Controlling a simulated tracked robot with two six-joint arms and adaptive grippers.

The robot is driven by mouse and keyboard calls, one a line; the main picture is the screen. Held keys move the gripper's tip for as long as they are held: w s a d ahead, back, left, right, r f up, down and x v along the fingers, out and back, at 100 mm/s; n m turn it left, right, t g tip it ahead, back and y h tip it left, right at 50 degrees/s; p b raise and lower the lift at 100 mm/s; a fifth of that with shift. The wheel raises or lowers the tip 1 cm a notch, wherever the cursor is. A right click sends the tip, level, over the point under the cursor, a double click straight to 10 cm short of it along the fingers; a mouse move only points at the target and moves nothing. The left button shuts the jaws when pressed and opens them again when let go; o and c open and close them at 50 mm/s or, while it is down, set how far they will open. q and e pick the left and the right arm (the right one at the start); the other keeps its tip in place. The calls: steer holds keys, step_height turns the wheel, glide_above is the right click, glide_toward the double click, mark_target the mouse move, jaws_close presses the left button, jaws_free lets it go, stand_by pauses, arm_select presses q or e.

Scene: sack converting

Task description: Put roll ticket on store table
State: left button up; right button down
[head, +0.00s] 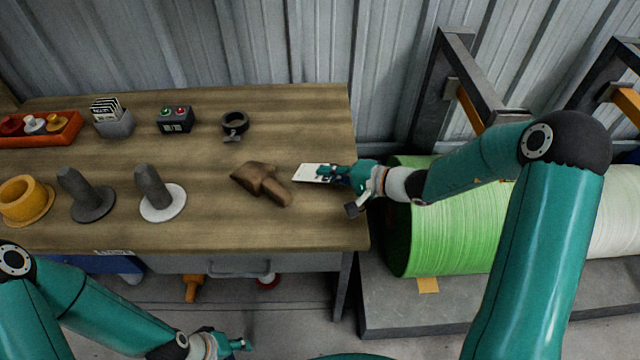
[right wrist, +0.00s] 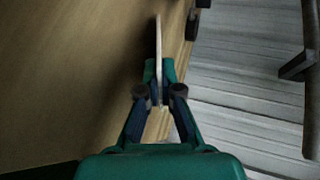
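The roll ticket (head: 311,172) is a small white card with dark print. My right gripper (head: 343,175) is shut on its right end, over the right part of the wooden store table (head: 290,222). In the right wrist view the ticket (right wrist: 158,50) shows edge-on between the fingers of my right gripper (right wrist: 160,95). I cannot tell whether the ticket touches the table top. My left gripper (head: 238,345) is low in front of the table, away from the ticket; whether it is open is unclear.
A brown tool-like object (head: 262,183) lies just left of the ticket. Grey spools (head: 155,190), a yellow cup (head: 24,200), a tape ring (head: 234,124), a button box (head: 175,119), a card holder (head: 113,120) and a red tray (head: 40,130) stand leftward. A green roll (head: 450,235) lies right.

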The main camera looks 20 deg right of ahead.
steer(key=shift+f, duration=0.1)
steer(key=c, duration=1.5)
jaws_free()
steer(key=shift+d, duration=0.1)
steer(key=shift+v, duration=4)
steer(key=shift+s, duration=0.1)
steer(key=r+p, duration=0.1)
steer(key=r, duration=0.1)
steer(key=s+d+r+p, duration=0.1)
steer(key=r, duration=0.1)
steer(key=s+r+p, duration=0.1)
steer(key=r, duration=0.2)
steer(key=shift+d, duration=0.35)
